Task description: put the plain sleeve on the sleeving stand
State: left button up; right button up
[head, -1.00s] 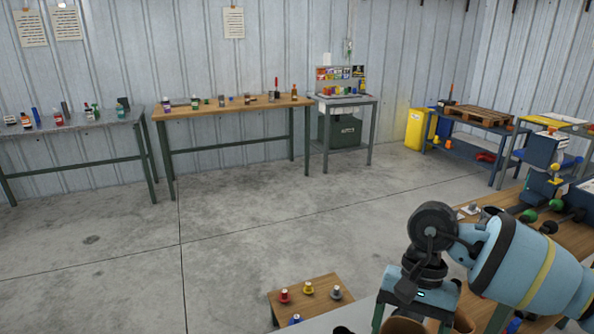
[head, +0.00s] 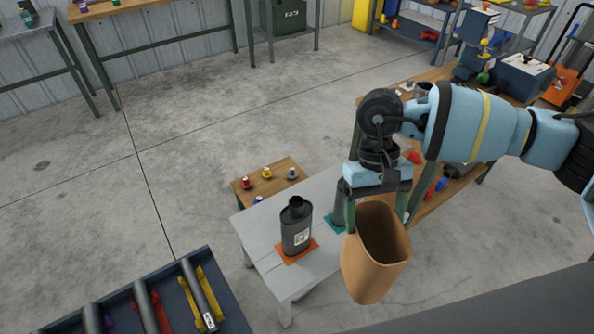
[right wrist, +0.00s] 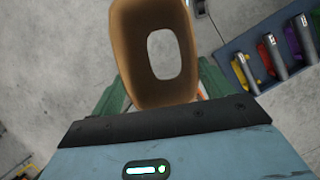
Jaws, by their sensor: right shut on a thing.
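A plain tan-brown oval sleeve (head: 368,275), open at both ends, hangs in my right gripper (head: 376,220). The green fingers are shut on its upper rim, and it is tilted. The right wrist view looks through the sleeve (right wrist: 122,45), with my right gripper's fingers (right wrist: 160,100) at its near end. A low pale grey table (head: 262,238), which may be the sleeving stand, is left of and partly behind the sleeve. My left gripper is out of view.
A teal mat (head: 333,226) with a dark object on it is partly hidden by my right gripper. A small wooden table (head: 277,176) with coloured knobs stands behind. A blue rack (head: 212,262) holding several dark tubes is front left. Open floor lies left.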

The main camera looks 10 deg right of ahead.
aim_at(306, 199)
jog(key=i+l+u, duration=0.2)
jog(key=l+u, duration=0.15)
jog(key=l, duration=0.5)
jog(key=i+l+u, duration=0.1)
jog(key=l+u, duration=0.3)
jog(key=l, duration=0.4)
jog(key=l+u, duration=0.35)
jog(key=l, duration=0.55)
